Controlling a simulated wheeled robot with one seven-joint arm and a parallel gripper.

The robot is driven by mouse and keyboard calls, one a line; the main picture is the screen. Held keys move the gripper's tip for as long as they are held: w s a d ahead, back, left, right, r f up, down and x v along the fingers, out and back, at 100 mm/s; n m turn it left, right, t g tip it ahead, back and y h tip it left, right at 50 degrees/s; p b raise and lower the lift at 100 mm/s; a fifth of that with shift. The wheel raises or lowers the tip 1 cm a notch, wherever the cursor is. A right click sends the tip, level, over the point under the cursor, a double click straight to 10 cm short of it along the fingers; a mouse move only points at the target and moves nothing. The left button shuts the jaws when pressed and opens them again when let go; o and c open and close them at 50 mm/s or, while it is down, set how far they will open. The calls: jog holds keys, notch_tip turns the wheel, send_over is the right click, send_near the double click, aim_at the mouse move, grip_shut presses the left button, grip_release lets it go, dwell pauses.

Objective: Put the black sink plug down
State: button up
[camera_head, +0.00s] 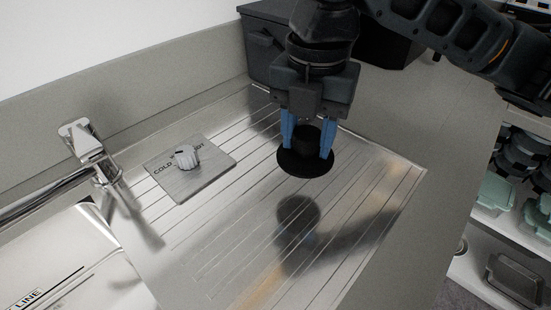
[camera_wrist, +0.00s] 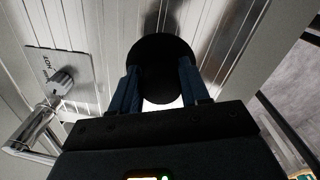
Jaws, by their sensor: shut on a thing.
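The black sink plug (camera_head: 305,164) is a round dark disc with a raised knob on top. My gripper (camera_head: 307,145) has blue fingers and is shut on the plug's knob, pointing down. The plug hangs over the ribbed metal draining board, and its dark reflection shows lower on the metal. How large the gap beneath it is, I cannot tell exactly. In the wrist view the plug's dark disc (camera_wrist: 162,65) lies between and beyond the two blue fingers (camera_wrist: 160,90).
The draining board (camera_head: 225,235) is mostly clear. A plate with a temperature knob (camera_head: 187,157) sits at its left, with a metal tap (camera_head: 85,145) and sink basin (camera_head: 75,260) further left. A black box (camera_head: 262,45) stands behind. Shelves with containers (camera_head: 497,190) are at right.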

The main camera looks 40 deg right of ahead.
jog(key=w+a+f, duration=0.2)
jog(key=w, duration=0.1)
jog(key=shift+w+a+f, duration=0.1)
jog(key=shift+a+f, duration=0.2)
jog(key=shift+a, duration=0.05)
jog(key=shift+f, duration=2)
jog(key=shift+f, duration=0.2)
jog(key=o, duration=1.2)
jog(key=shift+r, duration=0.1)
notch_tip(320, 180, up, 12)
jog(key=shift+r+p, duration=0.15)
jog(key=shift+p, duration=0.2)
